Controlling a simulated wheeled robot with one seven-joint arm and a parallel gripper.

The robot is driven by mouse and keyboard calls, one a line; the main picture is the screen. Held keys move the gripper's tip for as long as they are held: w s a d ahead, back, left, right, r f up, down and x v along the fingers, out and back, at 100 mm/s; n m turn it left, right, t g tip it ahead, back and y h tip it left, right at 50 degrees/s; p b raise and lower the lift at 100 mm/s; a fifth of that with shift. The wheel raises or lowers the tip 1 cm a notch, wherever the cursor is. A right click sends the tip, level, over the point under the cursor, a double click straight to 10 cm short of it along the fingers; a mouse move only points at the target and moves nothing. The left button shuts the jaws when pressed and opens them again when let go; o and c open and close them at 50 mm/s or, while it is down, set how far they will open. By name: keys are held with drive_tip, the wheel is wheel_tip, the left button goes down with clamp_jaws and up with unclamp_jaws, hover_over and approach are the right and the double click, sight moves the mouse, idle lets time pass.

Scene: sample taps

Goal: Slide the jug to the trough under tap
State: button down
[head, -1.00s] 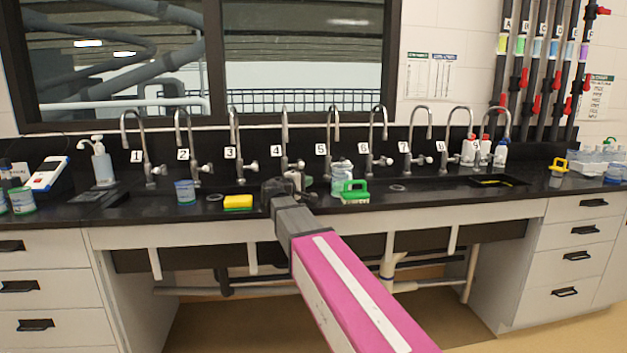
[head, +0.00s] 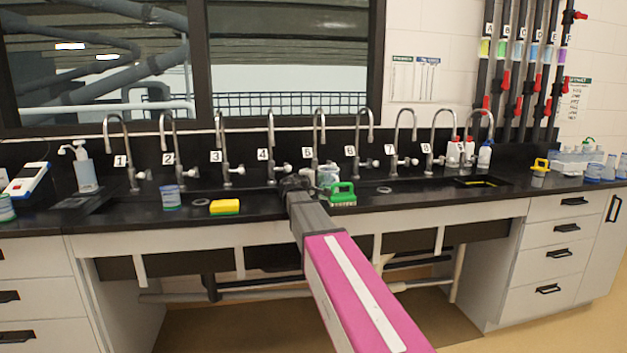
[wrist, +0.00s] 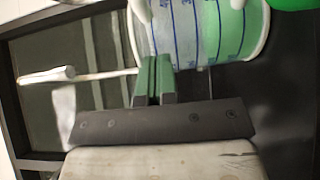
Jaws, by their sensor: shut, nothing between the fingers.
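The clear jug (head: 328,175) stands on the black counter near tap 5, partly hidden by my arm and a green brush. In the wrist view the jug (wrist: 205,30) has blue graduation marks and a green tint, and fills the top middle. My gripper (head: 293,183) is low at the jug's left in the head view. In the wrist view its green fingertips (wrist: 154,75) are together and empty, at the jug's side; I cannot tell whether they touch it. A recessed trough (wrist: 28,100) with a dark rim lies left of the jug in the wrist view.
The green brush (head: 342,192) stands close to the jug's right. A yellow sponge (head: 224,207) and a blue-marked container (head: 170,197) are farther left. A row of numbered taps stands along the back. A dark ring (head: 384,189) lies right of the brush.

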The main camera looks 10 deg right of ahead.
sight(328, 176)
drive_tip(key=shift+d, duration=0.1)
drive_tip(key=shift+d, duration=1.7)
drive_tip(key=shift+a, duration=0.15)
